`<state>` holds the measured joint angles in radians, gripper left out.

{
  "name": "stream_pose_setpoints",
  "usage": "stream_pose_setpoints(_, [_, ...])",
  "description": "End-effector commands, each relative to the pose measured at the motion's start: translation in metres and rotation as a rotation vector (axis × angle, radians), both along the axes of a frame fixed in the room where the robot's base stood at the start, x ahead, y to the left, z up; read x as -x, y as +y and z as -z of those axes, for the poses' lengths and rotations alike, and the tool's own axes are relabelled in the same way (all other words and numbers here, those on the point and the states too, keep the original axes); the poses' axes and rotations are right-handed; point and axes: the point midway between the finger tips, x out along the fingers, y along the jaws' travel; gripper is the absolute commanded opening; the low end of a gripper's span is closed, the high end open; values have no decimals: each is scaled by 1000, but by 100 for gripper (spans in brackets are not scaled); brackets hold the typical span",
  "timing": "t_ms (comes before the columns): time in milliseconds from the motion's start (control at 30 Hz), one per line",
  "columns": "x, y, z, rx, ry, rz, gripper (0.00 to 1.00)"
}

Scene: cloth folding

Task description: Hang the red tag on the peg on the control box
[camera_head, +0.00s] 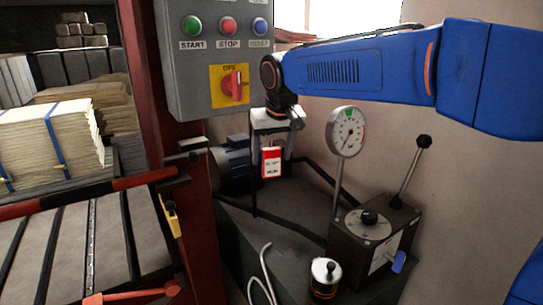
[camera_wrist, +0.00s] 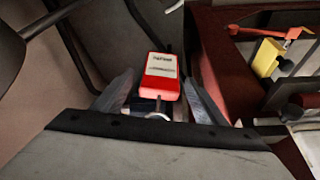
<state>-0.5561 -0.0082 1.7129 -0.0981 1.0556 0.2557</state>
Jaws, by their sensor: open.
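The red tag (camera_head: 271,162), with a white label, is below my gripper (camera_head: 272,149) in the head view. In the wrist view the tag (camera_wrist: 160,72) lies between the two spread fingers of my gripper (camera_wrist: 160,92), with a gap on each side. The fingers are open and not closed on it. What supports the tag is unclear. The grey control box (camera_head: 212,62) stands above and left of my gripper, with a red switch (camera_head: 233,85) on a yellow plate. I cannot make out a peg on it.
A dial gauge (camera_head: 347,131) and a dark box with a lever (camera_head: 374,228) stand right of my gripper. A small metal-topped canister (camera_head: 325,277) is in front. A dark red post (camera_head: 200,235) and a striped bar (camera_head: 100,195) are at left.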

Motion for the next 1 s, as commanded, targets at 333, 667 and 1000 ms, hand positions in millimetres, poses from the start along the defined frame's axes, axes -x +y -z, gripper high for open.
stream_pose_setpoints(333, [22,-7,-59,-3,-4,0,65])
stream_pose_setpoints(667, [46,-15,-119,-2,-3,0,65])
stream_pose_setpoints(1000, [59,-21,-151,-1,-1,1,65])
